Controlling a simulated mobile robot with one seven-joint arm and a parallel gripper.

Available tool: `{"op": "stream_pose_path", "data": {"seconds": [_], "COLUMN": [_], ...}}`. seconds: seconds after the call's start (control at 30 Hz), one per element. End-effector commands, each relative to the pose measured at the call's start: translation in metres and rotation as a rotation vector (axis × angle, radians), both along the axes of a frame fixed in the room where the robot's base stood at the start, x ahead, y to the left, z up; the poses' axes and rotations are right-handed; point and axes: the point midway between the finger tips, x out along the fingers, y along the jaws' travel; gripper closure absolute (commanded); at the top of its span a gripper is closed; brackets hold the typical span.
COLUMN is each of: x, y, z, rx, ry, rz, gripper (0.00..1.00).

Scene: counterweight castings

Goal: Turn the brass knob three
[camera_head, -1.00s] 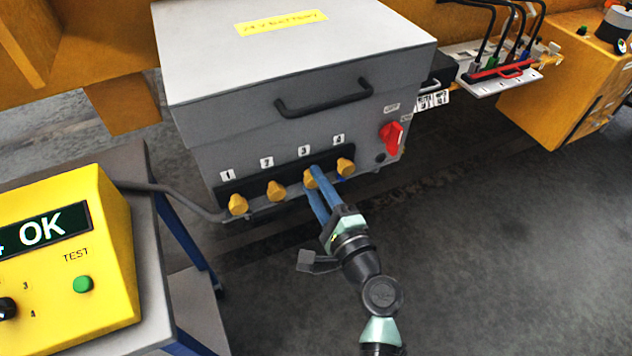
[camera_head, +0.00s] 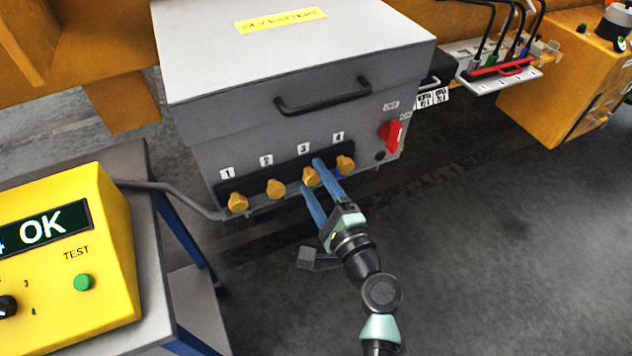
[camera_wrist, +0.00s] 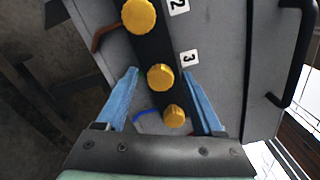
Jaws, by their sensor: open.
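The brass knob three (camera_head: 310,176) is a ribbed yellow knob on the dark strip of the grey battery box, below the label 3. In the wrist view knob three (camera_wrist: 160,77) lies between my two blue fingertips, with a visible gap on each side. My gripper (camera_head: 312,175) is open, one finger on the left of the knob and one on the right; it also shows in the wrist view (camera_wrist: 160,74). No mark on the knob shows how far it is turned.
Knob one (camera_head: 238,203), knob two (camera_head: 276,189) and knob four (camera_head: 345,165) sit close by on the same strip. A red switch (camera_head: 391,134) is at the right. A yellow tester (camera_head: 65,260) reading OK stands at left. A handle (camera_head: 322,98) juts out above.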

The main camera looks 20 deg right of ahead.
Motion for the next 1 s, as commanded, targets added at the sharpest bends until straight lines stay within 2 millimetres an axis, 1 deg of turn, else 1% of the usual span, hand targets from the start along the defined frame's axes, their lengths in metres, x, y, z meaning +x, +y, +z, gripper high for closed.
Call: {"op": "stream_pose_path", "data": {"seconds": [0.13, 0.27, 0.6, 0.7, 0.83, 1.0], "x": [-0.004, -0.019, -0.091, -0.108, -0.123, -0.130], "y": [0.000, -0.001, -0.003, -0.004, -0.005, -0.004], "z": [0.000, -0.001, -0.003, -0.002, -0.001, 0.000], "rx": [0.000, 0.000, 0.000, -0.001, 0.001, 0.000], "ry": [-0.001, 0.000, 0.003, 0.002, 0.001, 0.000], "rz": [0.000, 0.000, -0.002, -0.002, -0.002, 0.000], "gripper": [0.31, 0.31, 0.31, 0.31, 0.31, 0.31]}}
